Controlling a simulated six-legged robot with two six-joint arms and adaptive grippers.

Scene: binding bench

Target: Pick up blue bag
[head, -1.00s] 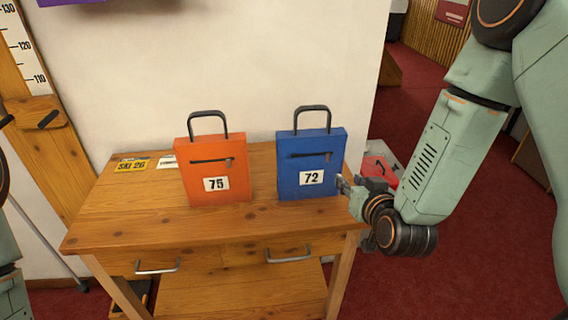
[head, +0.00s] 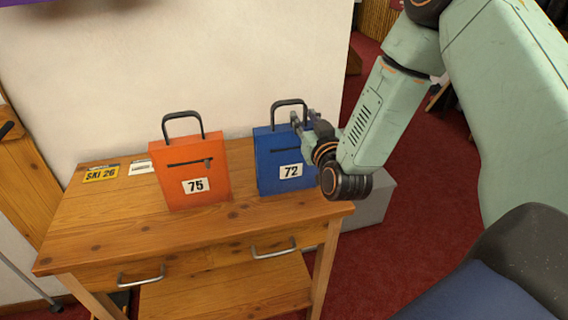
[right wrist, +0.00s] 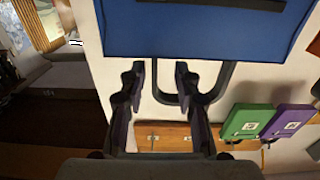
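The blue bag (head: 268,155) stands upright on the right part of the wooden bench (head: 110,230), with a dark handle loop on top and a white tag reading 72. My right gripper (head: 303,120) is at the bag's upper right, close to the handle. In the right wrist view the blue bag (right wrist: 190,32) fills the top and its handle (right wrist: 222,82) hangs down in the picture. The right gripper's fingers (right wrist: 158,78) are apart there; one finger overlaps the handle loop, and nothing shows clamped between them. Whether it touches the handle I cannot tell. My left gripper is out of view.
An orange bag (head: 187,190) tagged 75 stands just left of the blue one. A yellow card (head: 101,173) and a white card (head: 141,167) lie at the bench's back left. A grey box (head: 374,203) stands right of the bench. The front left bench top is clear.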

